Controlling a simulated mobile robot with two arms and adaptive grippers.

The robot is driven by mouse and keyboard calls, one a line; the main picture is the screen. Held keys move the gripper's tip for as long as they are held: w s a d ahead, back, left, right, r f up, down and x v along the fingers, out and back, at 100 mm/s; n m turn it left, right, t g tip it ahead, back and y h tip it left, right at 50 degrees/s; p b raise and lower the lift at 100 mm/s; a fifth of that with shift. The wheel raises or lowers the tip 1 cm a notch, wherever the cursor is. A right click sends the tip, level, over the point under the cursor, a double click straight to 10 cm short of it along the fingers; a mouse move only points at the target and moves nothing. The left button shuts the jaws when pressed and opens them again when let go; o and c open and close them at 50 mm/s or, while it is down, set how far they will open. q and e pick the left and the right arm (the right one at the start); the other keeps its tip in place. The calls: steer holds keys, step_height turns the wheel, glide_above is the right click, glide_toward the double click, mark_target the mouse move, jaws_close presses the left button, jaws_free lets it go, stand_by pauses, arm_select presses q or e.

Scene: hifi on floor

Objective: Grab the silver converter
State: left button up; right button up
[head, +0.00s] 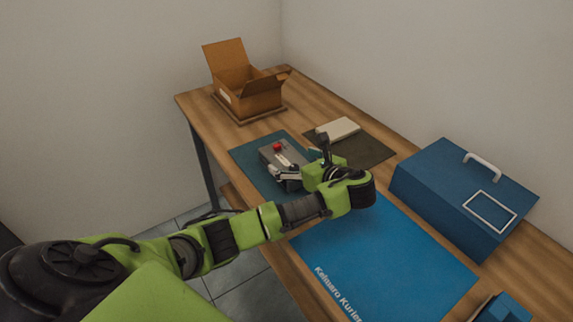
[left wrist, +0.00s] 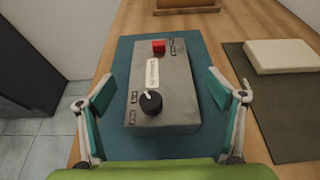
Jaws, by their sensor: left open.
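The silver converter (head: 281,154) is a grey box with a red button and a white label, lying on a teal mat (head: 245,155) on the table. In the left wrist view the converter (left wrist: 176,82) also shows a black knob at its near end. My left gripper (left wrist: 163,105) is open, with one finger on each side of the converter's near end and visible gaps between. In the head view my left gripper (head: 290,178) is at the near side of the converter and partly hides it. My right gripper is not in view.
An open cardboard box (head: 248,96) stands at the table's far end. A cream block (head: 338,128) lies on a dark mat (head: 372,150) right of the converter. A blue case (head: 465,195) stands at the right. A bright blue mat (head: 390,265) lies nearer, mostly bare.

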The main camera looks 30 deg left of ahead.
mark_target(284, 156)
arm_select(q)
steer(key=x, duration=0.4)
steer(key=shift+w+a+f, duration=0.1)
steer(key=shift+a+f, duration=0.15)
steer(key=c, duration=2)
steer(key=shift+r, duration=0.15)
steer(key=shift+c, duration=0.3)
steer(key=shift+r, duration=0.1)
